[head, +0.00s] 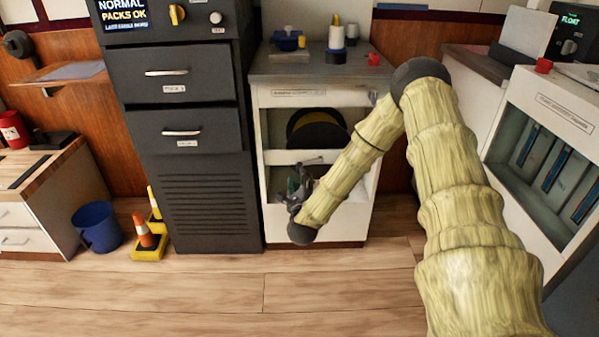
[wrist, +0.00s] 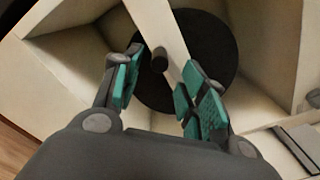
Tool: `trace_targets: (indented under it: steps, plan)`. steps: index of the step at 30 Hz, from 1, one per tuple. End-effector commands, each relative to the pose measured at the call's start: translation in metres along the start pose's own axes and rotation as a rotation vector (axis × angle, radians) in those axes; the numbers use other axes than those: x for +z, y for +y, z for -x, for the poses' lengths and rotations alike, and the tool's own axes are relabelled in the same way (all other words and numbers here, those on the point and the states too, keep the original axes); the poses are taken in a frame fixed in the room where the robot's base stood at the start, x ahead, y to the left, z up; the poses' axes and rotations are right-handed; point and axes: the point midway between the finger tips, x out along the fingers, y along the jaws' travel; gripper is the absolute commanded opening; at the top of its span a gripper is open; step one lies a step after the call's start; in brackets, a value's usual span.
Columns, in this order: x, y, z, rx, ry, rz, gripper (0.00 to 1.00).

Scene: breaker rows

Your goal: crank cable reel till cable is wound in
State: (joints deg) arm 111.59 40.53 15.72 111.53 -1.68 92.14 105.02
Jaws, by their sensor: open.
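The cable reel (head: 303,137) is a dark disc in the upper opening of the white cabinet, with a yellowish inner part; a cream bar and my arm hide some of it. In the wrist view the black disc (wrist: 212,45) stands behind a cream bar. A short dark knob (wrist: 160,60), which looks like the crank handle, shows on the bar's left side. My gripper (wrist: 165,88) is open, with teal-padded fingers apart and the knob beyond the gap between them. I cannot tell if they touch it. In the head view my gripper (head: 297,187) is low at the cabinet front.
The white cabinet (head: 265,215) has a cluttered top with a red cup (head: 373,59). A dark drawer unit (head: 210,205) stands left of it, with cones (head: 146,235) and a blue bucket (head: 98,227) farther left. A white rack (head: 540,100) stands right. The floor in front is clear.

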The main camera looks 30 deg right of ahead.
Motion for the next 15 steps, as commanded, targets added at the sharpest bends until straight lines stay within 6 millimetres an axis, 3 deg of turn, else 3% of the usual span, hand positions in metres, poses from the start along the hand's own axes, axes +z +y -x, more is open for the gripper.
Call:
trace_targets:
  steps: [6, 15]
  plan:
    - [-0.002, 0.001, -0.036, -0.001, 0.0, 0.002, 0.42]
    - [-0.001, 0.001, -0.062, 0.001, 0.0, 0.002, 0.42]
